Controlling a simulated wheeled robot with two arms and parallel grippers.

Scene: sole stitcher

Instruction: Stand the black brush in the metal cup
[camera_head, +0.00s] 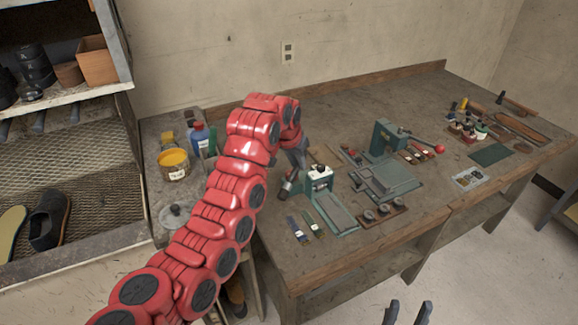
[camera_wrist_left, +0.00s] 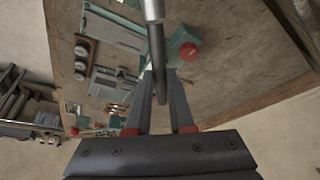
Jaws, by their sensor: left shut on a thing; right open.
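My left gripper (camera_head: 290,180) is above the left part of the workbench. In the left wrist view it (camera_wrist_left: 159,85) is shut on a thin dark handle with a silvery metal section, which looks like the black brush (camera_wrist_left: 158,55). The brush's bristle end is outside the wrist view, and in the head view the brush is too small to make out clearly. My right gripper (camera_head: 408,312) is open and empty at the bottom of the head view, in front of the bench. I cannot pick out the metal cup in either view; my left arm covers part of the bench.
The workbench (camera_head: 285,264) holds a teal press (camera_head: 389,138), a green flat-based tool (camera_head: 335,212), a block with round pieces (camera_head: 382,213) and several small bottles. A yellow paint tin (camera_head: 174,163) and a blue bottle (camera_head: 199,137) stand left of my arm. A shoe shelf (camera_head: 75,247) is at far left.

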